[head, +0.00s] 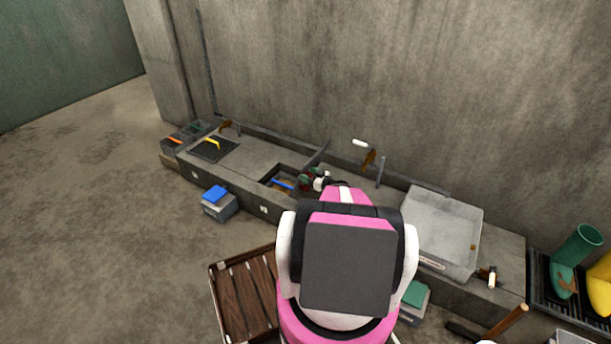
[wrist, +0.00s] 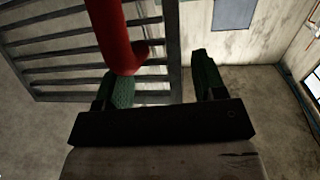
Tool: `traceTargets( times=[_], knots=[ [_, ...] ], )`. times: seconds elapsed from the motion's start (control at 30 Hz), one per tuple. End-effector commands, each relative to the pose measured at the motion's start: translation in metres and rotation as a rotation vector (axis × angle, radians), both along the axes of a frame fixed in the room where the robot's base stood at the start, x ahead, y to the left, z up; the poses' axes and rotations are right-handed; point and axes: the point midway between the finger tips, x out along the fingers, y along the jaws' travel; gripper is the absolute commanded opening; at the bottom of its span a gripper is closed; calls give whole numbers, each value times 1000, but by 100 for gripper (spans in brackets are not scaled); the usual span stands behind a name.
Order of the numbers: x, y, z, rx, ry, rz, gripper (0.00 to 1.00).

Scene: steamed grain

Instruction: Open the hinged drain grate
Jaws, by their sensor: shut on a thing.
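The drain grate (wrist: 75,52) shows in the wrist view as dark parallel bars in a frame, at the upper left. In the head view the grate (head: 318,154) looks like a thin dark plate tilted up from the ledge, seen nearly edge-on. An opening (head: 269,179) in the ledge lies beside it, with a blue thing inside. My gripper (wrist: 165,82) has green finger pads on both sides of the grate's edge bar and is shut on it. In the head view my gripper (head: 318,180) is partly hidden by my arm. A red curved piece (wrist: 118,40) crosses the grate.
A dark plate with a yellow handle (head: 212,144) lies farther left on the ledge. A grey basin (head: 440,235) stands at the right. A blue-topped box (head: 218,204) and a wooden crate (head: 243,292) are on the floor. The wall (head: 420,90) rises behind the ledge.

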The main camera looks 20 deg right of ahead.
Motion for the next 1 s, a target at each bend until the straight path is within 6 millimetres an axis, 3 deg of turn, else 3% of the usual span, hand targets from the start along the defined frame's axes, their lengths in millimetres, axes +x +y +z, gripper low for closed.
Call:
traceTargets(
  times=[1.0],
  knots=[
    [-40, -38, -1, 2, -1, 6, 46]
  ],
)
